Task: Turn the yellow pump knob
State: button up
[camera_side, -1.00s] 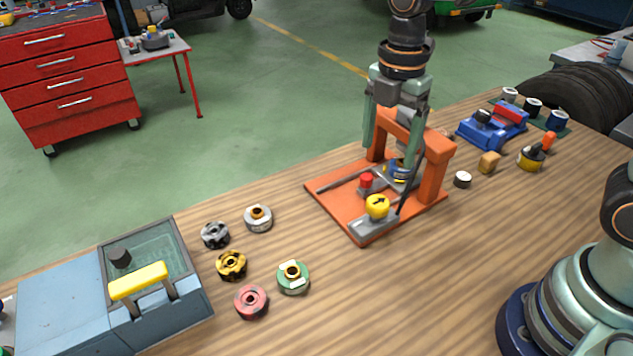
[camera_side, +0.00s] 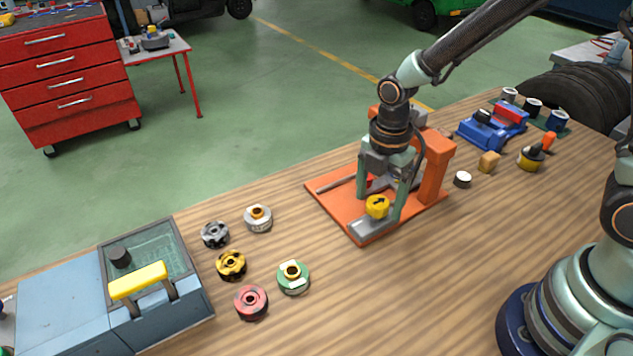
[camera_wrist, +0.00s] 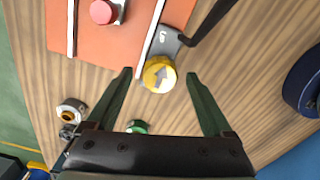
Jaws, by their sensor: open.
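The yellow pump knob (camera_side: 377,206) with a dark arrow sits on a grey mount at the front corner of the orange lift (camera_side: 352,226). My gripper (camera_side: 378,222) points down at it, with one finger on each side of the knob in the side view. In the wrist view the knob (camera_wrist: 159,74) lies just beyond and between the two fingertips (camera_wrist: 158,74), with gaps on both sides. The gripper is open and holds nothing. The red knob on the lift (camera_wrist: 103,11) also shows in the wrist view, and is partly hidden in the side view.
A black lever (camera_wrist: 208,22) rises close beside the knob. Several round wheel-like parts (camera_side: 231,265) lie left of the lift. A blue-grey toolbox (camera_side: 60,300) stands farther left. The wood in front is clear.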

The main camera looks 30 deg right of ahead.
grip_shut()
